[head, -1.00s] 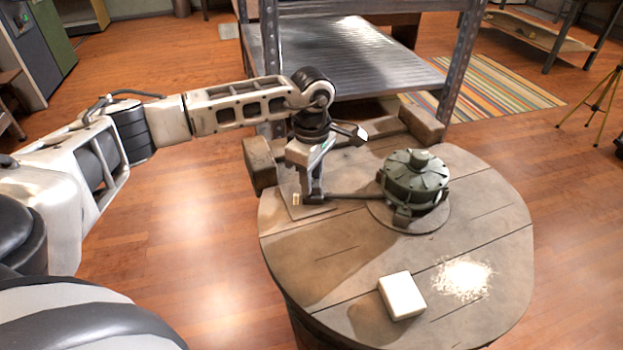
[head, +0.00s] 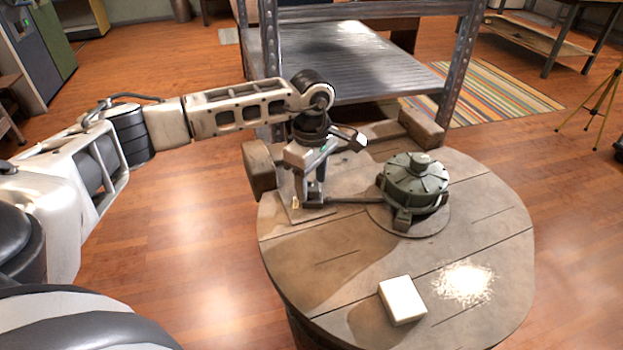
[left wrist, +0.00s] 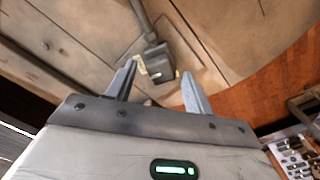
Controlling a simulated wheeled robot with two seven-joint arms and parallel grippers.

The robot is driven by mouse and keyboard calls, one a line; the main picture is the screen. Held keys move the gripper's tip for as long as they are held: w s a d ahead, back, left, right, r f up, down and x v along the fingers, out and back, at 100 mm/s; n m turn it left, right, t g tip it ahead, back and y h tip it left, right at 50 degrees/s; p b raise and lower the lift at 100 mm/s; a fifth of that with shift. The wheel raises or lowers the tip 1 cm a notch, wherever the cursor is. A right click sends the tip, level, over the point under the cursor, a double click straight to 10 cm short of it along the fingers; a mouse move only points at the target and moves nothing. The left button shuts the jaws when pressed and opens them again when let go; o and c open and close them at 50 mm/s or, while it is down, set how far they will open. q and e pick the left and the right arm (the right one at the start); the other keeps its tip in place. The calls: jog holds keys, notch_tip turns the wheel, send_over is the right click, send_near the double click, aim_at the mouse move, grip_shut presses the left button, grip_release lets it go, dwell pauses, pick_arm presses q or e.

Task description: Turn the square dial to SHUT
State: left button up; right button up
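The square dial (left wrist: 158,62) is a small dark block at the end of a rod, over a square plate (left wrist: 196,62) on the round wooden table. A pale label shows beside it. In the head view the dial (head: 314,203) is at the table's left side, partly behind my gripper. My left gripper (head: 304,197) points down over it. In the left wrist view the gripper (left wrist: 155,82) is open, its fingers apart, with the dial showing between and just beyond the fingertips. I cannot see clear contact or read the dial's setting. My right gripper is not in view.
A green round lidded device (head: 414,183) stands at the rod's other end on the table (head: 350,270). A white block (head: 402,300) and scattered white powder (head: 465,282) lie near the front. A metal shelf (head: 345,60) stands behind. The table's front left is clear.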

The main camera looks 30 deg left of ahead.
aim_at(312, 186)
pick_arm(q)
jog(key=shift+r, duration=0.1)
notch_tip(312, 186, up, 16)
jog(key=shift+p, duration=0.45)
dwell(0.4)
